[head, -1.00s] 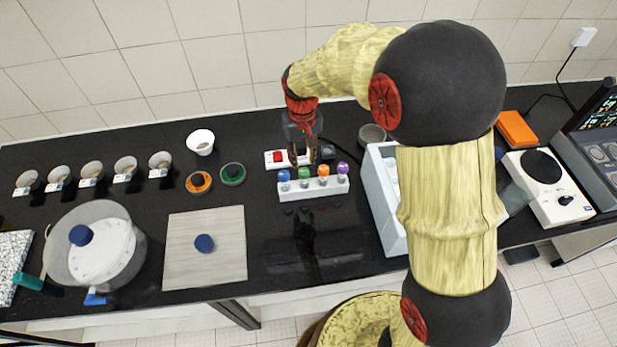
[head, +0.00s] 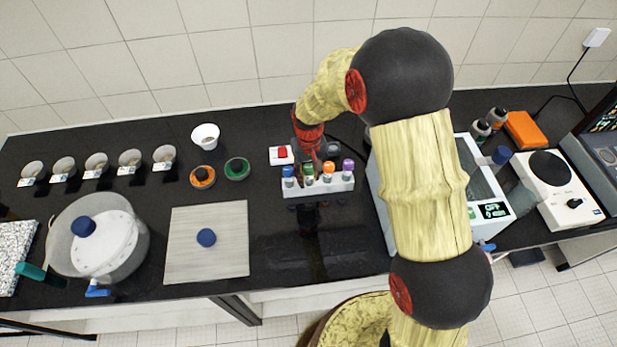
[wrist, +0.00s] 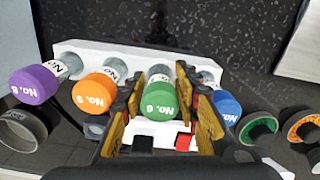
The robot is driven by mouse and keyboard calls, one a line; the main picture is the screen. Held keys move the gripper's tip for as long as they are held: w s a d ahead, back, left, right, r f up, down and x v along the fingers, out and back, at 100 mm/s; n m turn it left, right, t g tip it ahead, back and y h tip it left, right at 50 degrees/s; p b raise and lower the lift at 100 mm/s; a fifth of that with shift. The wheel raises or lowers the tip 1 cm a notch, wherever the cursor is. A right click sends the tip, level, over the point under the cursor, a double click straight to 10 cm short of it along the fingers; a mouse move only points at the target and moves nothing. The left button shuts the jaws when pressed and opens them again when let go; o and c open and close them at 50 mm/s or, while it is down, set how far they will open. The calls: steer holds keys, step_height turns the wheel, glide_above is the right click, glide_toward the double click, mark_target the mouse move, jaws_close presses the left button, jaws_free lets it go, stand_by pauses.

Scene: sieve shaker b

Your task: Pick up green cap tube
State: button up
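My gripper (wrist: 163,112) is open, with one finger on each side of the green cap tube. I cannot tell whether the fingers touch it. In the head view my gripper (head: 309,165) is low over the rack and partly hidden by the wrist. The white rack (head: 318,188) holds the tubes in a row.
The orange cap tube (wrist: 95,92) and blue cap tube (wrist: 227,106) stand close beside my fingers. A purple cap tube (wrist: 35,84) is at the rack's end. A white box with a red switch (head: 281,155) lies behind the rack. The counter in front is clear.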

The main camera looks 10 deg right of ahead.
steer(key=c, duration=0.3)
steer(key=c, duration=0.4)
jaws_close()
